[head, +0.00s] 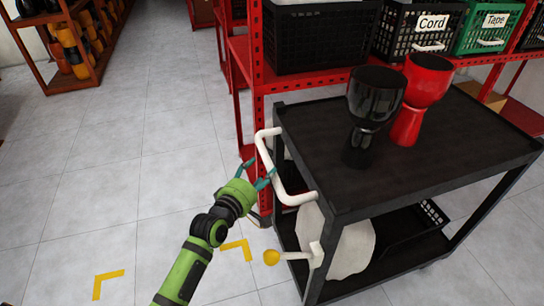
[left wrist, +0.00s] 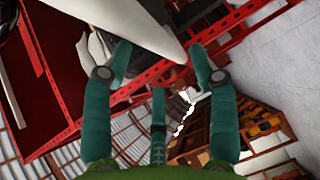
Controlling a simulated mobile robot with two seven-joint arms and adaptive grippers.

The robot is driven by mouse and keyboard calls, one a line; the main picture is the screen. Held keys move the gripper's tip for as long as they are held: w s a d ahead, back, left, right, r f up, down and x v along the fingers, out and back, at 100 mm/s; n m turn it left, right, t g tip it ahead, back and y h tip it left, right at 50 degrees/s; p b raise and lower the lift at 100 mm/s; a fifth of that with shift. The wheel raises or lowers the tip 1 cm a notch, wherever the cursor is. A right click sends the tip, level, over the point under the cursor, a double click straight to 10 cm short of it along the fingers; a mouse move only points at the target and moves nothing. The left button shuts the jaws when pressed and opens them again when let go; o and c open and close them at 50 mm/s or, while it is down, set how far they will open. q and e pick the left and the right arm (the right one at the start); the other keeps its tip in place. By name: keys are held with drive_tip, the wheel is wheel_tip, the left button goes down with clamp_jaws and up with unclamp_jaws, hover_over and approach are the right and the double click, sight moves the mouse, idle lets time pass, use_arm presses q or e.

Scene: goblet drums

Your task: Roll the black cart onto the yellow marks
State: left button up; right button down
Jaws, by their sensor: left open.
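The black cart (head: 455,140) stands at the right in the head view, with a white push handle (head: 282,178) on its left end. Yellow corner marks lie on the floor to the left of the cart, one at the near left (head: 108,280) and one closer to the cart (head: 238,247). My left gripper (head: 258,172) is open at the handle, its fingers spread close to the white bar. In the left wrist view the white bar (left wrist: 140,22) reaches in between the spread fingertips (left wrist: 160,58). Whether they touch it I cannot tell. My right gripper is not in view.
A black goblet drum (head: 375,95) and a red one (head: 421,90) stand on the cart top. A yellow-knobbed white lever (head: 271,257) sticks out low on the cart's left end. Red shelving (head: 330,82) with crates stands close behind. The tiled floor at left is clear.

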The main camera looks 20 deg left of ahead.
sight(267, 165)
use_arm(q)
drive_tip(key=shift+w+d+r, duration=0.1)
drive_tip(key=shift+w, duration=0.4)
drive_tip(key=x, duration=0.3)
drive_tip(key=shift+w, duration=0.15)
drive_tip(key=shift+w+d, duration=0.1)
drive_tip(key=shift+w, duration=0.3)
drive_tip(key=shift+w+f, duration=0.2)
drive_tip(key=shift+f, duration=0.05)
drive_tip(key=c, duration=1)
clamp_jaws()
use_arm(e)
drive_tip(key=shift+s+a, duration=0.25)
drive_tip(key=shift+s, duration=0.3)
